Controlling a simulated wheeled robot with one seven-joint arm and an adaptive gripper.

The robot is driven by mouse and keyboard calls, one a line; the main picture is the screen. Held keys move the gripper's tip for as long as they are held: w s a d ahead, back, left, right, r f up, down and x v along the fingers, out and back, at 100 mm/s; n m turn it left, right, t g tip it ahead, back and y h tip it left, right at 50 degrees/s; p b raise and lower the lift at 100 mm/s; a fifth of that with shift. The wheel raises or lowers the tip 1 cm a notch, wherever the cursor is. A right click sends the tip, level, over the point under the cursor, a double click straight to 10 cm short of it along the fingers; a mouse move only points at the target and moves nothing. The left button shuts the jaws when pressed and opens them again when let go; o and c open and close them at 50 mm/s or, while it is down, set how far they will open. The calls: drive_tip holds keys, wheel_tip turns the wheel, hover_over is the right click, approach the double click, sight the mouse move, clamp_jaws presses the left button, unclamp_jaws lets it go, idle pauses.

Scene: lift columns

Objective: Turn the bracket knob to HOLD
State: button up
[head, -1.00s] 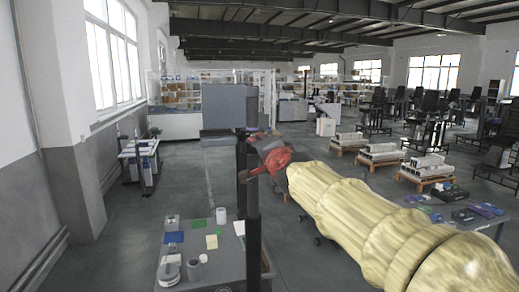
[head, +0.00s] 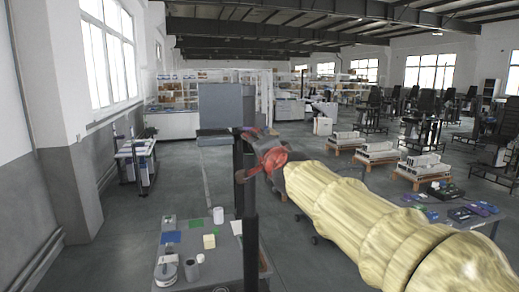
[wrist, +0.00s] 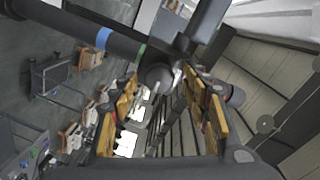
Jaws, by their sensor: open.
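The lift column is a dark upright post (head: 250,225) in the head view, with a grey box (head: 220,106) at its top. In the wrist view a dark post (wrist: 75,28) with a blue band and a green band runs in from the upper left. A dark round knob (wrist: 157,76) with a bright highlight sits at its end. My gripper (wrist: 160,92) is open, its yellow-padded fingers on either side of the knob's line; I cannot tell whether they touch it. In the head view my gripper (head: 262,165) is beside the post, partly hidden. No HOLD mark is legible.
A second table (head: 470,222) with dark items is at the right. Pallets with grey stacks (head: 375,152) stand behind. Open floor lies at the left.

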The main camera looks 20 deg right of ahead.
drive_tip(key=s, duration=1.1)
drive_tip(key=shift+s+r, duration=0.35)
drive_tip(key=shift+r, duration=0.1)
drive_tip(key=s+a+f+n+g, duration=0.1)
drive_tip(key=s+f+n+g, duration=0.25)
drive_tip(key=f, duration=0.55)
drive_tip(key=s+f+n+g, duration=0.2)
drive_tip(key=f+n, duration=0.2)
drive_tip(key=f, duration=0.4)
drive_tip(key=s+d+f+n+g+b, duration=0.1)
drive_tip(key=s+f+n+g, duration=0.4)
drive_tip(key=s+f, duration=1.4)
drive_tip(key=s+g, duration=0.1)
drive_tip(key=s, duration=0.3)
drive_tip(key=shift+f, duration=0.2)
